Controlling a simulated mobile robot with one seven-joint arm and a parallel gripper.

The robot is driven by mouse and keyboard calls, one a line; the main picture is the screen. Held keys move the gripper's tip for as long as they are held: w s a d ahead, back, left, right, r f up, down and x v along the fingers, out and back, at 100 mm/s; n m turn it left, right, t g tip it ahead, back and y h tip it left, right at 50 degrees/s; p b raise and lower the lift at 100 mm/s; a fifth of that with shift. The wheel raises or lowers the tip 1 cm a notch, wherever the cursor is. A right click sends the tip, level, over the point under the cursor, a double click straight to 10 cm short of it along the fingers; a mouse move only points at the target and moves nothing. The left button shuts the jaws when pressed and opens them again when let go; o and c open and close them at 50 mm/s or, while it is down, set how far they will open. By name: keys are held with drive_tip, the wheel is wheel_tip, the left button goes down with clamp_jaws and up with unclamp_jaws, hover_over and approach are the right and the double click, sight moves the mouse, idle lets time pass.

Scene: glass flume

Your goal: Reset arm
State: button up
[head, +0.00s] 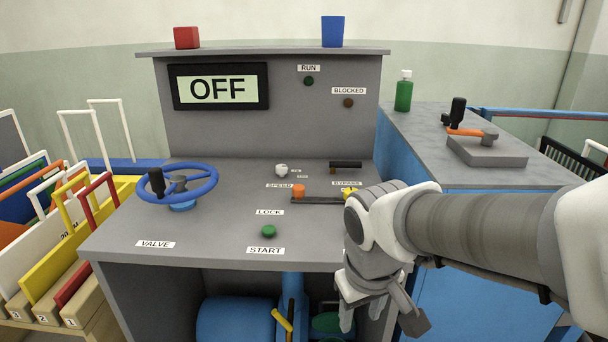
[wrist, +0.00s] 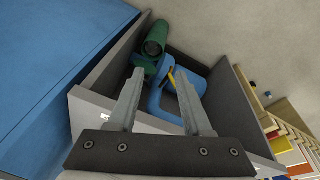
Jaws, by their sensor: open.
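My arm reaches in from the right in the head view. My gripper (head: 372,316) points downward in front of the grey console's right front edge and holds nothing. In the wrist view my gripper (wrist: 160,80) shows two grey fingers spread apart with a clear gap. Beyond them is the open space under the console, with a green part (wrist: 157,45), a blue pipe (wrist: 157,98) and a yellow lever (wrist: 171,77). No contact between the fingers and these shows.
The console (head: 215,235) carries a blue handwheel (head: 205,172), a green start button (head: 268,231) and an orange knob (head: 298,190). A display (head: 218,87) reads OFF. A blue cabinet (head: 470,230) stands right. Coloured panels (head: 60,245) stand left.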

drive_tip(key=s+d+r+m+t, duration=0.3)
drive_tip(key=s+d+r+m, duration=0.15)
drive_tip(key=s+r, duration=0.2)
wheel_tip(320, 180, up, 18)
drive_tip(key=p, duration=1.8)
drive_tip(key=shift+d+r, duration=0.2)
drive_tip(key=shift+d, duration=0.2)
drive_tip(key=shift+n, duration=0.25)
